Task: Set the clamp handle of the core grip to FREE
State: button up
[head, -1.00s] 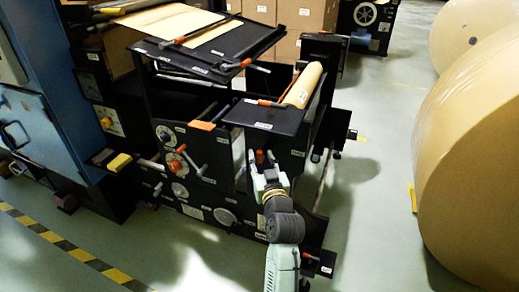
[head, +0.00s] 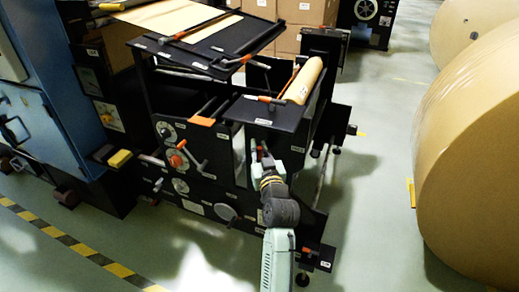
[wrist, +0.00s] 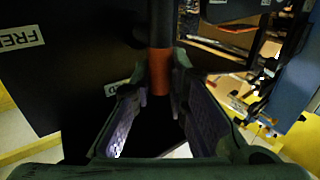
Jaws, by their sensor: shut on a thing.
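The clamp handle (wrist: 159,72) is a dark lever with an orange grip. In the wrist view its orange end lies between the fingers of my gripper (wrist: 160,95), which is shut on it. A white FREE label (wrist: 20,40) is on the black panel to the left. A second label, mostly hidden by a finger, is nearer the handle. In the head view my gripper (head: 266,160) is at the front of the black machine (head: 287,160), below its upper shelf. It largely hides the handle there, and contact is hard to make out.
A large kraft roll (head: 470,170) stands on the right. Other orange-tipped levers, such as one on the shelf (head: 265,99) and one beside the dials (head: 190,155), are close by. A blue cabinet (head: 40,125) stands at left. The floor between machine and roll is clear.

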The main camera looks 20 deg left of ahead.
grip_shut()
jog(key=shift+d+f+b, duration=0.1)
jog(key=shift+f+b, duration=0.05)
jog(key=shift+b, duration=0.35)
jog(key=m+b, duration=0.1)
jog(key=b, duration=0.1)
jog(key=m+t+b, duration=0.1)
jog(key=b, duration=0.1)
jog(key=shift+d+f+m+t, duration=0.3)
jog(key=shift+d, duration=0.05)
jog(key=shift+d+f+m+t+h+p, duration=0.35)
jog(key=shift+m+t+h, duration=1.15)
jog(key=shift+m, duration=2.15)
jog(key=shift+d+f+m+t+h, duration=0.55)
jog(key=shift+m+t+h, duration=0.95)
jog(key=shift+m, duration=2.1)
jog(key=shift+d+f+m+t+h+p, duration=0.2)
jog(key=shift+d+f+m+t+h, duration=0.55)
jog(key=shift+m+h, duration=2.1)
jog(key=shift+a+r+m+t+y, duration=0.15)
jog(key=shift+m+y, duration=0.1)
jog(key=shift+m, duration=0.35)
jog(key=shift+a+r+m+t+y, duration=0.1)
jog(key=shift+r+m+y, duration=0.1)
jog(key=shift+m, duration=0.4)
